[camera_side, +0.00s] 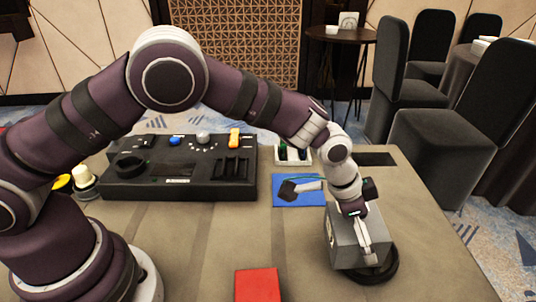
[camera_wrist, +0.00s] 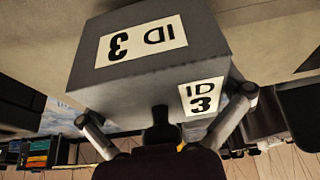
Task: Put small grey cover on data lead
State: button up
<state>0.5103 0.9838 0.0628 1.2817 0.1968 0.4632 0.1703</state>
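A pale grey cylinder with a dark grey head (camera_side: 292,188) lies on the blue mat (camera_side: 310,201) beside a thin teal line; I cannot tell whether it is the cover or the lead. A grey box (camera_side: 342,246) stands at the right of the table, with a black cable coil (camera_side: 381,276) at its base. My gripper (camera_side: 367,246) is low in front of the box. In the wrist view its two fingers are wide apart, near the lower corners of the box (camera_wrist: 150,82), which bears "ID 3" labels. A dark stub (camera_wrist: 161,124) shows between them.
A black console (camera_side: 180,185) with blue, grey and orange parts stands at the back left. A white tray (camera_side: 293,160) with small items is behind the blue mat. A red block or mat (camera_side: 258,285) lies at the front. The table's middle is clear.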

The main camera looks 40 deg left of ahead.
jog(key=v, duration=1.2)
jog(key=shift+r, duration=0.1)
jog(key=s+a+r+n+t+y, duration=0.1)
jog(key=s+a+r+n, duration=0.1)
jog(key=s+a+n, duration=0.2)
jog(key=s+a+r+n+t+y, duration=0.1)
jog(key=s+a+n, duration=0.4)
jog(key=s+a, duration=0.5)
jog(key=a+r+y, duration=0.1)
jog(key=a+r, duration=0.1)
jog(key=a, duration=0.1)
jog(key=shift+s+a+r, duration=0.15)
jog(key=shift+s+a, duration=0.05)
jog(key=shift+a, duration=0.2)
